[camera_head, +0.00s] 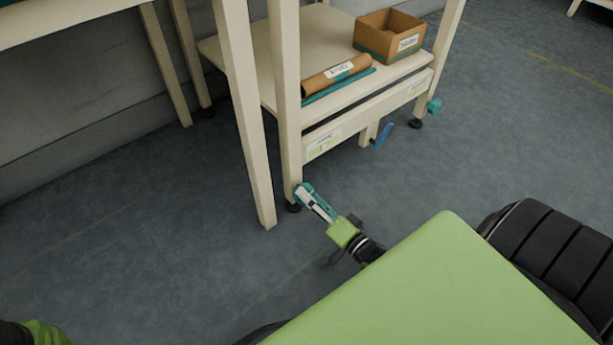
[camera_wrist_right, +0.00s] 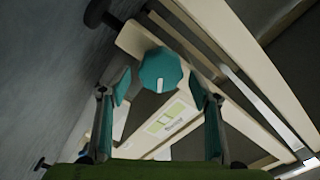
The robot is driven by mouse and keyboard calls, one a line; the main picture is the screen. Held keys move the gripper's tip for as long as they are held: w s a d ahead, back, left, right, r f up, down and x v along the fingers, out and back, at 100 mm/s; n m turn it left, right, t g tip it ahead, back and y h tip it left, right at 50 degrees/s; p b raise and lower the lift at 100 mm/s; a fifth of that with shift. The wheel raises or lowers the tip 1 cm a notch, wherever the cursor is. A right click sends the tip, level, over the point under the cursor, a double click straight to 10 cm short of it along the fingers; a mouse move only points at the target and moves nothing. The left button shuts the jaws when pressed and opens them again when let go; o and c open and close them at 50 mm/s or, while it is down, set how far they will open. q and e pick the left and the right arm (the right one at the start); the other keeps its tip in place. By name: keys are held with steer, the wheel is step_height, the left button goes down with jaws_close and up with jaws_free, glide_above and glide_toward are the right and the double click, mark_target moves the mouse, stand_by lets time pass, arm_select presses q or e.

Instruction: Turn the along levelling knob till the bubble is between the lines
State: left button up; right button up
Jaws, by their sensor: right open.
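A teal faceted knob (camera_wrist_right: 158,70) with a white mark shows in the right wrist view, on a cream beam of the stand. My right gripper (camera_wrist_right: 159,90) is open, one teal-padded finger on each side of the knob in the picture. I cannot tell whether they touch it. In the head view my right gripper (camera_head: 312,203) is low at the foot of the stand's near left leg; the knob there cannot be told apart from the teal fingers. Another teal knob (camera_head: 434,105) is on the far right leg. No bubble can be made out. My left gripper is not in view.
The cream stand (camera_head: 287,110) has a lower shelf with a brown roll (camera_head: 333,79) and a cardboard box (camera_head: 388,36). A blue crank handle (camera_head: 383,136) hangs under its front rail. A table leg (camera_head: 240,120) stands left of my right gripper. The floor at the right is open.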

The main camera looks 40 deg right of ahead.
steer(key=s, duration=0.9)
steer(key=shift+s+d, duration=0.15)
steer(key=shift+d, duration=0.2)
